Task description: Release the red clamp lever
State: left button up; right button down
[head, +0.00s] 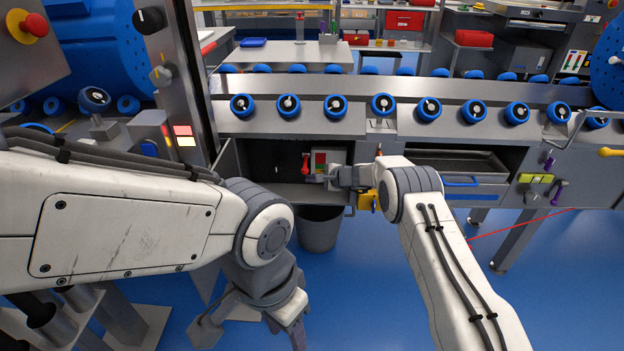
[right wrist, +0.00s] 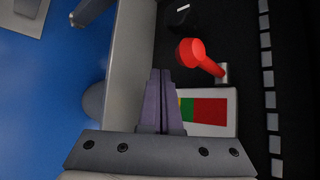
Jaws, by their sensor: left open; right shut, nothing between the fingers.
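The red clamp lever (head: 305,164) sits inside the open compartment under the line of blue rollers. In the right wrist view the lever (right wrist: 196,55) has a round red knob and a short arm running to a pale mount on a dark panel. My right gripper (head: 312,178) reaches into the compartment beside the lever. In the right wrist view its fingers (right wrist: 160,75) are shut with nothing between them, and their tips point just left of the knob. I cannot tell whether they touch it. My left gripper (head: 250,335) hangs low at the bottom, open and empty.
A red, yellow and green label (right wrist: 205,108) lies below the lever. A black knob (right wrist: 182,18) is above it. A grey wall borders the compartment on the left. A grey bin (head: 319,230) stands below on the blue floor. An open door (head: 226,165) is at the left.

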jog(key=s+d+r+n+g+h+p, duration=0.1)
jog(key=s+d+r+n+g+h, duration=0.15)
jog(key=s+d+r+n, duration=0.75)
jog(key=s+d+f+g+h, duration=0.15)
jog(key=s+d+h, duration=0.3)
jog(key=s, duration=1.45)
jog(key=s+d+r+n+g+h+p, duration=0.15)
jog(key=s+d+r+n, duration=0.4)
jog(key=s, duration=0.85)
jog(key=s+a+r+n+g, duration=0.1)
jog(key=s+a+r+n, duration=0.15)
jog(key=s+a, duration=0.35)
jog(key=s+a+r+n+g, duration=0.1)
jog(key=s+a+r+n, duration=0.15)
jog(key=s+a, duration=0.4)
notch_tip(320, 180, up, 28)
jog(key=p, duration=2.8)
jog(key=shift+s+d+n, duration=0.3)
jog(key=shift+s+n, duration=0.05)
jog(key=shift+n, duration=0.1)
jog(key=shift+g+y, duration=0.25)
